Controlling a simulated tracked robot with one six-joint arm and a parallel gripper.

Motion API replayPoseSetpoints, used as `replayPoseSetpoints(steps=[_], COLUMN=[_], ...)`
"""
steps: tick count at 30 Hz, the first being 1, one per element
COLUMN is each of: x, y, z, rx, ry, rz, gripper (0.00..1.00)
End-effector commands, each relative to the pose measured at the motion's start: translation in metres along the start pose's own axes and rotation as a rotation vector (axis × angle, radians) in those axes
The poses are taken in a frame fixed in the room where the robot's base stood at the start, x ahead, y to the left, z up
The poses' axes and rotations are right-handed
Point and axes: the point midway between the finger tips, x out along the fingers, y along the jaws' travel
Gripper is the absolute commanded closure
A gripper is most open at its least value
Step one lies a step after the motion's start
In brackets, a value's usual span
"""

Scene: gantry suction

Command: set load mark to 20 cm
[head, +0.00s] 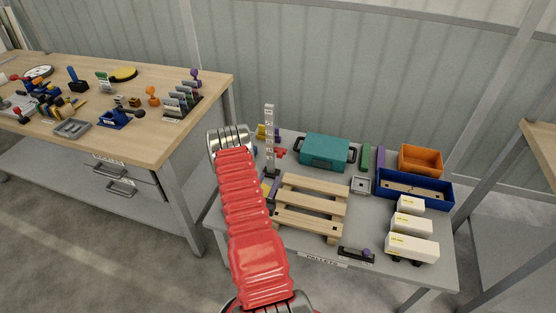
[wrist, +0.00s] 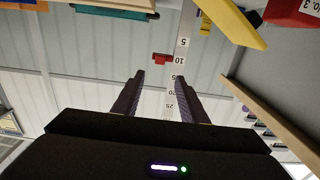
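An upright white scale post (head: 269,140) with printed numbers stands on the grey table. A small red slider (head: 281,153) sits at its side. In the wrist view, which looks upside down, the scale (wrist: 181,60) shows numbers from 5 to 25. The red slider (wrist: 161,58) is there about level with the 10; its exact reading is too small to tell. My gripper (wrist: 158,76) is open, its two dark fingers apart with nothing between them. The slider appears just beyond the fingertips. In the head view my red arm hides the gripper.
A wooden pallet (head: 310,206) lies in front of the post. A teal case (head: 325,152), an orange bin (head: 421,160), a blue tray (head: 414,194) and white boxes (head: 411,246) fill the right side. A wooden workbench (head: 150,138) with tools stands at left.

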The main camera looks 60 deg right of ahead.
Motion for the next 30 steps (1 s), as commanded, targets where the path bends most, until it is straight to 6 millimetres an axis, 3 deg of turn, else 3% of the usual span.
replayPoseSetpoints(steps=[8,24,30], x=[0.026,0.109,0.13], y=[0.001,0.001,0.0], z=[0.0,-0.001,0.0], rx=[0.001,0.001,0.001], ry=[0.001,0.002,0.0], rz=[0.002,0.001,0.001], gripper=[0.61,0.61,0.61])
